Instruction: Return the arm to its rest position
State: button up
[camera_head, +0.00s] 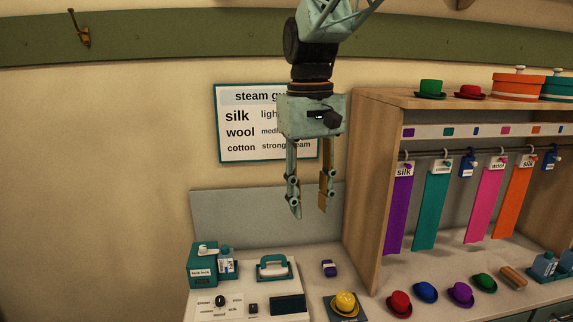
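My gripper (311,211) hangs pointing down near the middle of the camera_head view. Its two fingers are apart with nothing between them, so it is open and empty. It appears above the counter, clear of the things on it, and partly covers the steam guide sign (238,150) on the wall. My arm comes in from the top of the picture, above the gripper.
Below stand a steamer station (275,270), a yellow hat (345,303) and several other hats on the counter. At right, a wooden cabinet (376,190) holds hanging fabric strips, with hats and round boxes on top. The wall at left is clear apart from a hook (79,30).

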jog(key=s+d+m+t+b, duration=0.1)
jog(key=s+d+m, duration=0.1)
jog(key=s+d, duration=0.75)
jog(key=s+d+m+t+b, duration=0.15)
jog(key=s+d, duration=0.25)
jog(key=s, duration=1.1)
jog(key=s+d+f+t, duration=0.1)
jog(key=s+f, duration=0.3)
jog(key=s, duration=0.5)
jog(key=shift+s+d+m, duration=0.35)
jog(key=shift+d, duration=0.25)
jog(key=shift+t, duration=0.25)
jog(key=shift+c, duration=0.9)
